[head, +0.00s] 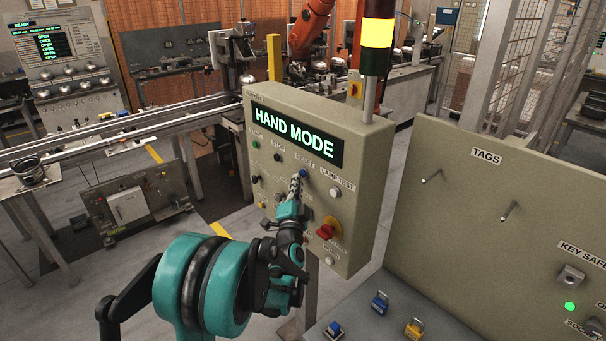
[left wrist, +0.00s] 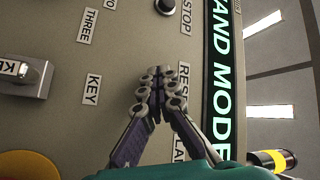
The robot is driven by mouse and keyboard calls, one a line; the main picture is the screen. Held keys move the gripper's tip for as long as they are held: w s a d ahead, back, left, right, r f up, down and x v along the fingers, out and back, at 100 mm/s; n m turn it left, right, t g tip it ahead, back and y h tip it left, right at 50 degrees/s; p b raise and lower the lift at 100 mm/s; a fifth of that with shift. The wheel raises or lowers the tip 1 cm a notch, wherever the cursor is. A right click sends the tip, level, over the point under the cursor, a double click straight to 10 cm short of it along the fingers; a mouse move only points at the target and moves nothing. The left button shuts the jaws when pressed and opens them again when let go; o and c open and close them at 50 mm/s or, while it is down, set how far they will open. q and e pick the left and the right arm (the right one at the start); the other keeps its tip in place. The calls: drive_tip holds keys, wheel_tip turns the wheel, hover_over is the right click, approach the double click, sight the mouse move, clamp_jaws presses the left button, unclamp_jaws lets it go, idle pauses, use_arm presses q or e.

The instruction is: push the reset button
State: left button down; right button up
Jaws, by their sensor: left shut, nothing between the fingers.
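The control panel (head: 290,215) is a beige box with a lit "HAND MODE" display (head: 296,134). The blue reset button (head: 303,173) sits below the display, under its partly covered label. My left gripper (head: 297,179) is shut and empty, with its fingertips at or just in front of the blue button. I cannot tell whether they touch it. In the left wrist view the closed fingertips (left wrist: 158,80) lie beside the partly covered "RES..." label (left wrist: 184,75), and the button is hidden behind them. My right gripper is not in view.
A signal tower (head: 378,35) with a lit yellow section stands above. A tag board (head: 480,220) and padlocks (head: 380,303) are at right.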

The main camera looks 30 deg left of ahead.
use_arm(q)
drive_tip(key=shift+s+a, duration=0.2)
drive_tip(key=shift+s, duration=0.35)
drive_tip(key=s, duration=0.1)
drive_tip(key=s+a, duration=0.1)
drive_tip(key=s, duration=0.1)
drive_tip(key=s+a, duration=0.1)
drive_tip(key=s, duration=0.1)
drive_tip(key=shift+s+a+b, duration=0.15)
drive_tip(key=shift+s+b, duration=0.1)
drive_tip(key=shift+b, duration=0.15)
idle(0.6)
